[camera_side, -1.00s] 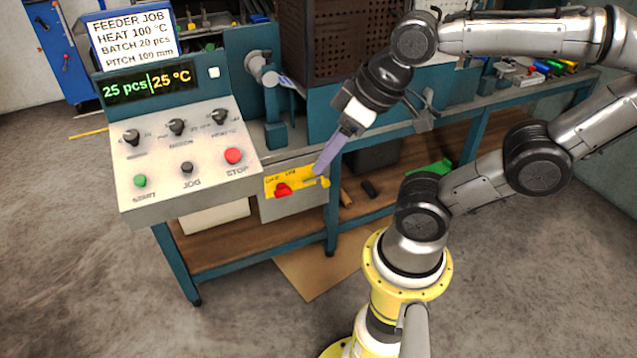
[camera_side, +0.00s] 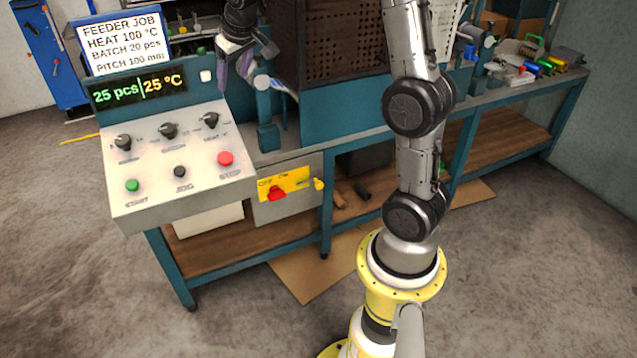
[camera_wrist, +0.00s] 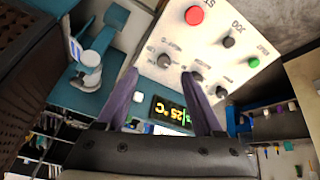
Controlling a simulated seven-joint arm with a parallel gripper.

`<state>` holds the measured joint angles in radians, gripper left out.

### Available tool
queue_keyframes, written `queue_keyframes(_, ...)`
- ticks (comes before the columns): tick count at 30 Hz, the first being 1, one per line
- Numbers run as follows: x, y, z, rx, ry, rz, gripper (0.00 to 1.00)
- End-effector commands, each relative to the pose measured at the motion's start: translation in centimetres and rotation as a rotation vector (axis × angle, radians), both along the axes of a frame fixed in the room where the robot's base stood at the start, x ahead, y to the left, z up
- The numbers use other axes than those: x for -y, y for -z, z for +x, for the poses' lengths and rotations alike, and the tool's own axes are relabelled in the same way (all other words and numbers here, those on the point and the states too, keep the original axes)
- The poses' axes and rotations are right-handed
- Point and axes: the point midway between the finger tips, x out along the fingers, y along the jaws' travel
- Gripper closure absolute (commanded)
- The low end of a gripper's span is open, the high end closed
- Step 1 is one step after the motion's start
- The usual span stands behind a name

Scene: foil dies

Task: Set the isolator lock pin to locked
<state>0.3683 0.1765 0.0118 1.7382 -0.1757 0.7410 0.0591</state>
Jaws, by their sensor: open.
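The isolator is a yellow plate (camera_side: 292,178) marked OFF and ON, on a grey box below the bench edge in the side view. A red handle (camera_side: 277,193) sits on its lower left. A yellow pin-like part (camera_side: 318,184), apparently the lock pin, sticks out at its right end; its exact setting is too small to tell. My gripper (camera_side: 234,72) is up behind the control panel, well above and left of the isolator. Its purple fingers are apart and empty, and show in the wrist view (camera_wrist: 160,82). The isolator is not in the wrist view.
The sloped control panel (camera_side: 180,195) has knobs and START, JOG and STOP buttons. Its display (camera_side: 138,90) reads 25 pcs and 25 °C. A job sign (camera_side: 125,45) stands above. A teal post (camera_side: 268,120) and dark perforated guard (camera_side: 335,45) are close to my gripper's right.

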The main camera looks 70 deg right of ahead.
Motion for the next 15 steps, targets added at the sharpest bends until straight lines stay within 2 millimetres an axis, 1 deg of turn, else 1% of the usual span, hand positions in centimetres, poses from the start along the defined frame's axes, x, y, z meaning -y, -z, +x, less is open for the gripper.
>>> queue_keyframes(1,2.3,2.0,0.9,-0.03,0.033,0.005,0.31)
queue_keyframes(2,3.5,3.1,1.4,-0.043,0.049,0.007,0.31)
queue_keyframes(3,5.2,4.6,1.8,-0.06,0.071,0.01,0.31)
queue_keyframes(5,7.7,7.0,2.3,-0.087,0.104,0.018,0.31)
queue_keyframes(6,9.3,8.7,2.5,-0.105,0.127,0.023,0.31)
queue_keyframes(8,11.8,11.5,2.5,-0.135,0.16,0.033,0.31)
queue_keyframes(9,13.4,13.4,2.3,-0.157,0.183,0.041,0.31)
queue_keyframes(11,15.7,16.5,1.7,-0.188,0.216,0.056,0.31)
queue_keyframes(12,17.2,18.7,1.1,-0.211,0.239,0.068,0.31)
queue_keyframes(14,19.2,22.0,0.0,-0.245,0.274,0.089,0.31)
queue_keyframes(15,20.4,24.2,-1.0,-0.269,0.295,0.104,0.31)
